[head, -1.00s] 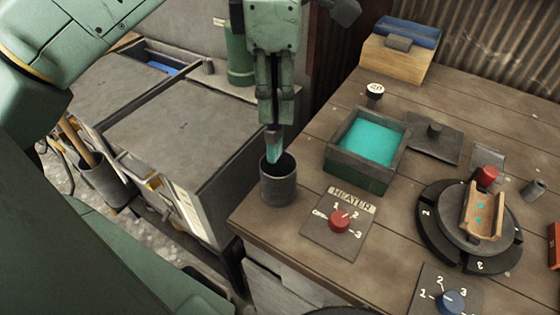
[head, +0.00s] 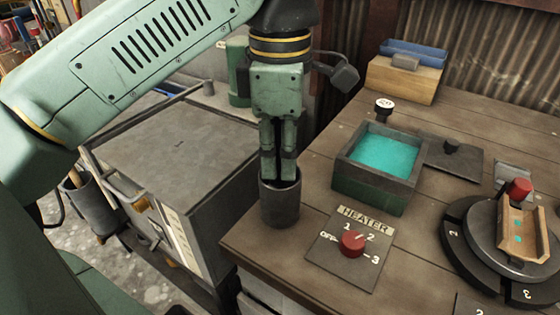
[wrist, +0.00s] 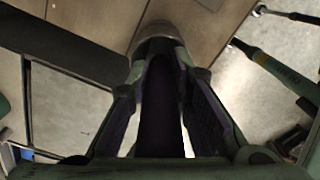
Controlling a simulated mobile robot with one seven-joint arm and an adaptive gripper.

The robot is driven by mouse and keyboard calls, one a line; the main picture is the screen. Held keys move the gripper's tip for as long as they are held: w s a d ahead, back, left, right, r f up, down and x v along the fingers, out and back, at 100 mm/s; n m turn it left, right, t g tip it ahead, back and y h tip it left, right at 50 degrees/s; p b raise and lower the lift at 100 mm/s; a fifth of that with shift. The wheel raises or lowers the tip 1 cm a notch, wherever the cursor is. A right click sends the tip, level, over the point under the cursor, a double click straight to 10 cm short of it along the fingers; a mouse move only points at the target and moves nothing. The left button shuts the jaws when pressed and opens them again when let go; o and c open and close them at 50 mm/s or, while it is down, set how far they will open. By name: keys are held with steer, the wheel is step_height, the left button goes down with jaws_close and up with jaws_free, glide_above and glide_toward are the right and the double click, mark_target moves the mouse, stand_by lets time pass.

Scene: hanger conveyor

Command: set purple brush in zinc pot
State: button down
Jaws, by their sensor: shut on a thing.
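The zinc pot (head: 280,206) is a dark grey cylinder standing upright at the left corner of the wooden bench. My gripper (head: 278,174) points straight down over it, with its fingertips at the pot's mouth. It is shut on the purple brush (wrist: 160,118), whose dark purple handle runs between the fingers in the wrist view. The brush's lower end is hidden inside the pot in the head view. The pot's grey rim also shows past the fingertips in the wrist view (wrist: 162,30). I cannot tell whether the brush touches the pot's bottom.
A heater panel with a red knob (head: 352,243) lies right of the pot. A square tank of teal liquid (head: 352,188) stands behind it. A turntable (head: 470,240) is at the far right. A grey cabinet (head: 175,150) stands left of the bench.

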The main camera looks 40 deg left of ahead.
steer(key=c, duration=1.5)
jaws_free()
steer(key=shift+o, duration=0.2)
steer(key=shift+f, duration=0.1)
step_height(320, 180, up, 11)
steer(key=p, duration=0.9)
steer(key=shift+w+d, duration=0.1)
steer(key=shift+w, duration=0.05)
